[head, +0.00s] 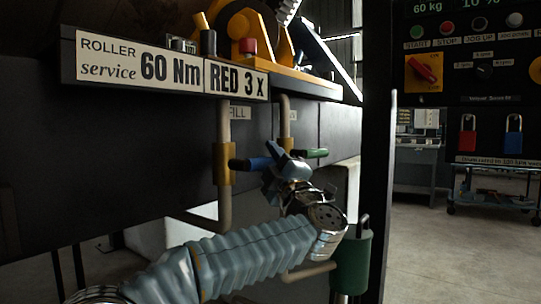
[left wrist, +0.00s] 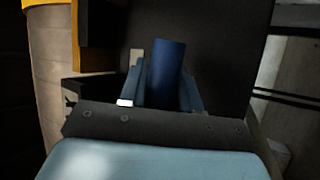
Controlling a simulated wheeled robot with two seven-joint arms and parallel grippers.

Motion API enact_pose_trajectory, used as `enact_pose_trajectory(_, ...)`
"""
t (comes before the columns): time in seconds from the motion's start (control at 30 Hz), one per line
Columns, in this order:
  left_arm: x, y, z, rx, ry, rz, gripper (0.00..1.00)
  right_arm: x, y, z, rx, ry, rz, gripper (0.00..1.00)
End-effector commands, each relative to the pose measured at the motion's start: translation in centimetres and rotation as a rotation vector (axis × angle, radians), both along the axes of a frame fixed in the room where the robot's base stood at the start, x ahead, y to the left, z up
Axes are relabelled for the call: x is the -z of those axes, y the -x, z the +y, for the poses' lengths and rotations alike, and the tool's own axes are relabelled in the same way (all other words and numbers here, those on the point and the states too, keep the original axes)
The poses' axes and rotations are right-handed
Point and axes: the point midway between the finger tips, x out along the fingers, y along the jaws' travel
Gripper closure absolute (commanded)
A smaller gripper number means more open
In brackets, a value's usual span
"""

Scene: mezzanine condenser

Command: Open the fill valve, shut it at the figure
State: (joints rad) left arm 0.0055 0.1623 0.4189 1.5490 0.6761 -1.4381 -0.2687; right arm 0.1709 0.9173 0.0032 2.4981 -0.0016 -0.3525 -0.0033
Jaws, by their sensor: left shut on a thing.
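The fill valve has a yellow body (head: 224,163) on a vertical pipe below a partly hidden label (head: 239,113) reading "FILL". Its blue lever (head: 247,163) points right, across the pipe. My left gripper (head: 276,162) is at the lever's right end. In the left wrist view the blue lever (left wrist: 168,72) stands between the two fingers (left wrist: 166,85), which are shut on it. A panel display (head: 428,8) at the top right shows "60 kg", with "10 %" beside it. My right gripper is not in view.
A second pipe with a green lever (head: 314,153) is just right of my gripper. A sign (head: 174,66) reads "60 Nm" and "RED 3 x". A dark post (head: 377,150) stands right of the bucket; open floor lies beyond.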

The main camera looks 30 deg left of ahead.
Motion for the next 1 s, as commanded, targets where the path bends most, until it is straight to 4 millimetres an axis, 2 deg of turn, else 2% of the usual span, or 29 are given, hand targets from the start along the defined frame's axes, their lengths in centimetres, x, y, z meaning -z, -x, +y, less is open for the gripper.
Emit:
enact_pose_trajectory(0.27,1.7,0.2,-0.1,0.002,-0.017,0.2,1.0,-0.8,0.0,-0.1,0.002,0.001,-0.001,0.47)
enact_pose_trajectory(0.47,3.2,0.7,0.0,0.002,-0.032,0.39,1.0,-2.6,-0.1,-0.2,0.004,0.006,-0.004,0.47)
enact_pose_trajectory(0.6,4.3,1.2,0.0,0.001,-0.043,0.524,1.0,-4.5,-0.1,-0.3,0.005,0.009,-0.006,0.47)
enact_pose_trajectory(1.0,7.0,3.6,0.2,0.002,-0.073,0.905,1.0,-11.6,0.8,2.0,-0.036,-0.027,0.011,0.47)
